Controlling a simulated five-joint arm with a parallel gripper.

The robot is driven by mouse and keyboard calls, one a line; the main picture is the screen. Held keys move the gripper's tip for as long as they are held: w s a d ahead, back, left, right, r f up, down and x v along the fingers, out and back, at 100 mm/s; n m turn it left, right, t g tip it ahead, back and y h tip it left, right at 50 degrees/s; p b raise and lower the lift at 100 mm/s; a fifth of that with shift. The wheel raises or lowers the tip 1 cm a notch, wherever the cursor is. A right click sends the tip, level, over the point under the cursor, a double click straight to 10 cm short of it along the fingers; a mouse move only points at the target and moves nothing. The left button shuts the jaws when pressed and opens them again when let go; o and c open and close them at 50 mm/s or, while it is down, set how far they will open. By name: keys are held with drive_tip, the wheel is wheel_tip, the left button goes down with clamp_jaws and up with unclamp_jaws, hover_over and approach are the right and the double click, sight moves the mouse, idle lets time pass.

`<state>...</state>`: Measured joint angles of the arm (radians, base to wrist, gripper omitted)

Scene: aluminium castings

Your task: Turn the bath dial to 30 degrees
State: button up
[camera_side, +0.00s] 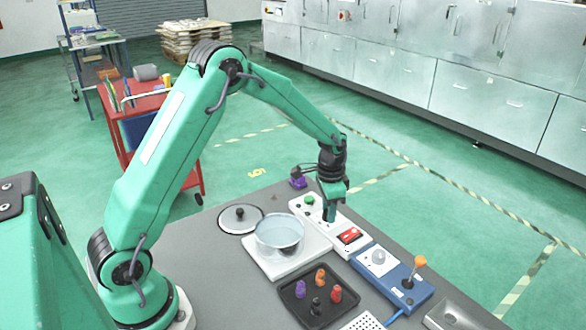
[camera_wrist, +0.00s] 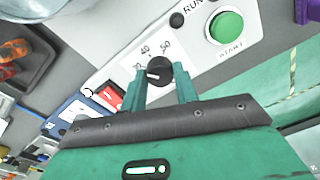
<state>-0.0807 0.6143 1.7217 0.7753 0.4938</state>
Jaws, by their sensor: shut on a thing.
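The bath dial (camera_wrist: 159,70) is a small black round knob on a white panel (camera_wrist: 115,68). It has a white pointer line that points left in the wrist view, toward the lowest visible number, which is hard to read and may be 30. The numbers 40 and 50 are printed further round the dial. My gripper (camera_wrist: 161,82) is shut on the dial, with one green finger on each side. In the side view my gripper (camera_side: 330,215) reaches straight down onto the white panel (camera_side: 318,225) and hides the dial.
A red switch (camera_side: 349,236) is on the other side. A glass bowl (camera_side: 279,228) on a white plate, a lid (camera_side: 240,217), a blue box (camera_side: 375,275) and a black tray (camera_side: 300,315) stand near.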

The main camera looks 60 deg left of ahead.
drive_tip(key=shift+s+d+n, duration=0.1)
drive_tip(key=shift+d+n, duration=0.15)
drive_tip(key=shift+n, duration=0.95)
drive_tip(key=shift+f, duration=0.1)
drive_tip(key=o, duration=1)
drive_tip(key=shift+a, duration=0.1)
drive_tip(key=shift+r, duration=0.5)
wheel_tip(320, 180, up, 6)
drive_tip(key=shift+f, duration=0.1)
drive_tip(key=shift+r, duration=0.55)
